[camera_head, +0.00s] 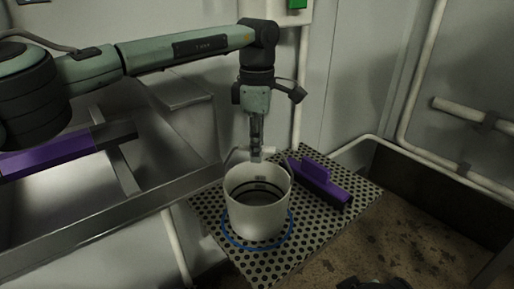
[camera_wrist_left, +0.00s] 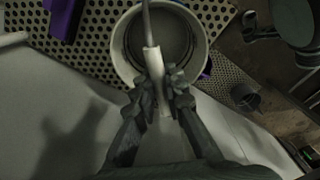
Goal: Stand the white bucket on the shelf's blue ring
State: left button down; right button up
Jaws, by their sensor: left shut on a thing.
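The white bucket (camera_head: 258,213) stands upright over the blue ring (camera_head: 228,238) on the perforated shelf (camera_head: 264,266). The ring shows around the bucket's left side and front; its far part is hidden. I cannot tell whether the bucket's base touches the shelf. My left gripper (camera_head: 256,153) is above the bucket's far rim, shut on its white handle grip. In the left wrist view, the fingers of this gripper (camera_wrist_left: 164,88) close around the handle, with the open bucket (camera_wrist_left: 118,52) beyond. A dark part (camera_head: 375,284) at the head view's bottom edge may be my right gripper.
A purple brush-like tool (camera_head: 322,184) lies on the shelf right of the bucket, close to it. A metal frame (camera_head: 150,192) with a purple bar (camera_head: 50,155) stands at the left. The grey wall is close behind the shelf; pipes (camera_head: 480,112) run along the right.

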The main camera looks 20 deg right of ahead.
pick_arm(q)
jog(key=c, duration=1.6)
grip_release()
jog(key=shift+r, duration=3.85)
